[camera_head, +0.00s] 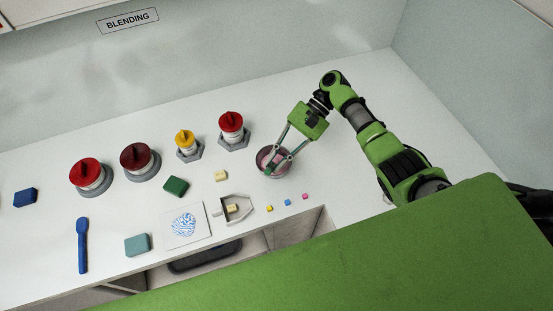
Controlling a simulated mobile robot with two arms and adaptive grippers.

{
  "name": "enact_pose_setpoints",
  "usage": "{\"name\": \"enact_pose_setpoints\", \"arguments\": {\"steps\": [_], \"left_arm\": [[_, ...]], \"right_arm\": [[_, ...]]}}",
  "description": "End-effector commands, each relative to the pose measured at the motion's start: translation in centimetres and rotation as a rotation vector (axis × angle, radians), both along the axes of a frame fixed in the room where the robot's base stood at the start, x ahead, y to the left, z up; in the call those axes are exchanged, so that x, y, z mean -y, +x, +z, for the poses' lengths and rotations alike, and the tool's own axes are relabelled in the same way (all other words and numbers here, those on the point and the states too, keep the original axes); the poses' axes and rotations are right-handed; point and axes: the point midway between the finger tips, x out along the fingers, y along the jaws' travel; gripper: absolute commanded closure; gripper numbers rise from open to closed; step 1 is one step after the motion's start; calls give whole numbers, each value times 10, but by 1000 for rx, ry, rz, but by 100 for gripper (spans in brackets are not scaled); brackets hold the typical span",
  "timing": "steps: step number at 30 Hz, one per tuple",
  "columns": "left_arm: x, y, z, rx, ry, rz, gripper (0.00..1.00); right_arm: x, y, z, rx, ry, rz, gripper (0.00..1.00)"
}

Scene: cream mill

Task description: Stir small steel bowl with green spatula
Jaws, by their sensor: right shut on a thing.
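The small steel bowl (264,172) stands on the white counter, right of the middle, with a pinkish content. My right gripper (277,160) reaches down over the bowl from the upper right. It is shut on the green spatula (269,168), which shows only as a small green part between the fingers, inside the bowl. The rest of the spatula is hidden by the fingers. Whether its tip touches the bottom of the bowl cannot be told. My left gripper is not in view.
A blue spoon (82,245), green block (176,186), scoop (236,208), patterned card (184,225) and small cubes (287,202) lie around. Counter right of the bowl is clear.

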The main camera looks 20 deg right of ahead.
Motion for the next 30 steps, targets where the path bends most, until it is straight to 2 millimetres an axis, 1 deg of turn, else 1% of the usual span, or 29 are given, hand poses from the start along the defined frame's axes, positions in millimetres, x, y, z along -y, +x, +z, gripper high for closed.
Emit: {"name": "enact_pose_setpoints", "arguments": {"steps": [5,30], "left_arm": [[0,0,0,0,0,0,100],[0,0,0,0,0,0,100]], "right_arm": [[0,1,6,2,0,-1,100],[0,0,65,2,1,0,100]]}}
